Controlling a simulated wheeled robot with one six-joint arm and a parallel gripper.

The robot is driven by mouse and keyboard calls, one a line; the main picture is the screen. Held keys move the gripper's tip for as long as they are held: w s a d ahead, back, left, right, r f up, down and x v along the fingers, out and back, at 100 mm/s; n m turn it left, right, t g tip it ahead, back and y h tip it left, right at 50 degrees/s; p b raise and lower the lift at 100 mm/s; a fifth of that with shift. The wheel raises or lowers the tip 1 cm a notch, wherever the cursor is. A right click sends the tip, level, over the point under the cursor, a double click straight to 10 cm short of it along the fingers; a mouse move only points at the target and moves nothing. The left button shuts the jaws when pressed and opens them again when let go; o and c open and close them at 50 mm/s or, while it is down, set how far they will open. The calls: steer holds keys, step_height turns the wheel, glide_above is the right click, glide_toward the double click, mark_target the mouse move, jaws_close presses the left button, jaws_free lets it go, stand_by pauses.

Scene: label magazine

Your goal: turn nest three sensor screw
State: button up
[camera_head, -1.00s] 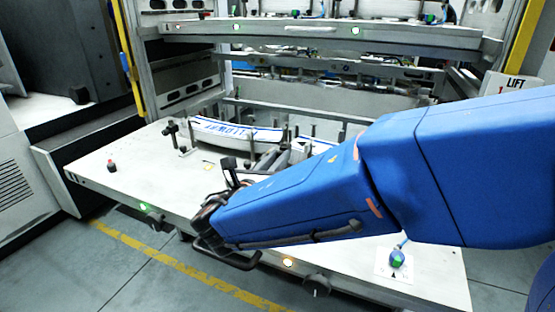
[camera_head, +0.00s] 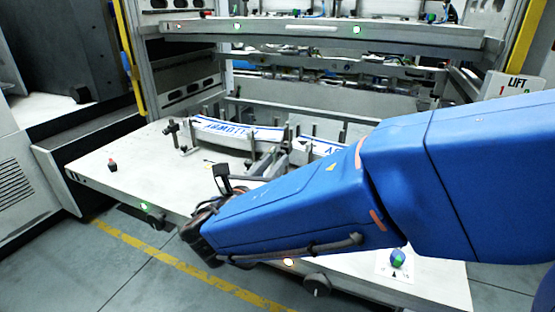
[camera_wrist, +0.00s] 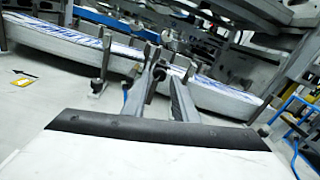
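The pulled-out magazine tray (camera_head: 110,190) carries long curved nests with white-and-blue lettered strips, one at the left (camera_head: 235,133) and one at the right (camera_head: 320,148). Small dark posts, possibly sensor mounts (camera_head: 175,130), stand beside them. No sensor screw or nest number can be made out. My gripper (camera_head: 197,242) is at the tray's front edge, pointing left and down; its fingertips are not clear.
A round dark knob (camera_head: 317,286) is on the front edge. An upper shelf (camera_head: 320,38) hangs above.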

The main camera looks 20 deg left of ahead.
steer(key=s, duration=0.9)
steer(key=s+a, duration=0.1)
steer(key=s, duration=0.4)
steer(key=shift+s, duration=0.25)
